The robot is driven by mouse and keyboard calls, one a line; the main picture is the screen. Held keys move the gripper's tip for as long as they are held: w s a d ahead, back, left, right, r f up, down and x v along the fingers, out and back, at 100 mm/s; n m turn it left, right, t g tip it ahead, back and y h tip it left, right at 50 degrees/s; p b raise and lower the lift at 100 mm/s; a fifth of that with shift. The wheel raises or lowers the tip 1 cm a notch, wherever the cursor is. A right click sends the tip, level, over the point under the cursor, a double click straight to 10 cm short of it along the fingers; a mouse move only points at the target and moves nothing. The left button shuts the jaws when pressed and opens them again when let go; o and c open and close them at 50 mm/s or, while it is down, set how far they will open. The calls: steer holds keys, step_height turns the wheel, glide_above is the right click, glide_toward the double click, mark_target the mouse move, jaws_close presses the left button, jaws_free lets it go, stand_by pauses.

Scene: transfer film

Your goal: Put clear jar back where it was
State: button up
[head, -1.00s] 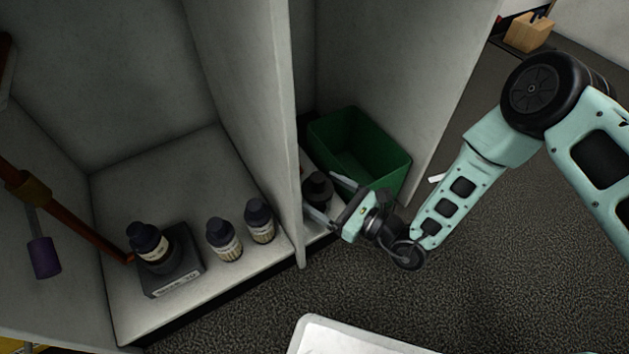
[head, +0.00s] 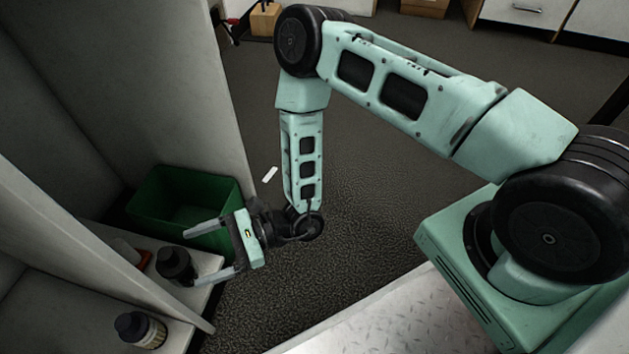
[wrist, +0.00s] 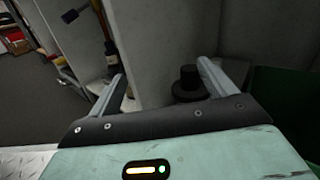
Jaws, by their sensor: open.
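My gripper (head: 192,257) is open, at the front of the narrow shelf bay. Its two fingers point left into the bay, apart from each other. A dark bottle with a black cap (head: 174,264) stands upright on the shelf by the fingertips. In the wrist view the dark bottle (wrist: 189,84) shows between the fingers, nearer the right one. Nothing is held between the fingers. I cannot make out a clear jar for sure; a small pale shape (head: 126,251) with something orange beside it lies behind the dark bottle, partly hidden by the divider.
A green bin (head: 190,200) stands behind my gripper against the side panel. A grey divider panel (head: 110,265) separates the bay from another, where a labelled dark bottle (head: 141,329) stands. A small white strip (head: 270,174) lies on the dark floor, otherwise open to the right.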

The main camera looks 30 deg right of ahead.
steer(key=s+d+r+n+g+h, duration=0.3)
steer(key=s+r+n+g+h, duration=0.3)
steer(key=r+n, duration=0.25)
steer(key=s+d+r+n+g+h, duration=0.2)
steer(key=s+r+n+g+h, duration=0.3)
steer(key=s+r+n, duration=0.3)
steer(key=w+d+r+n+t+h, duration=0.1)
steer(key=d+r+n+t+h, duration=0.2)
steer(key=d, duration=0.4)
steer(key=w+d+r+n+t+h, duration=0.1)
steer(key=d+r+n+t+h, duration=0.3)
steer(key=d+t, duration=0.3)
steer(key=shift+w+n, duration=0.35)
steer(key=shift+n, duration=0.5)
steer(key=shift+d, duration=0.1)
step_height(320, 180, up, 50)
steer(key=p, duration=4.9)
steer(key=shift+f+p, duration=0.2)
steer(key=shift+p, duration=0.1)
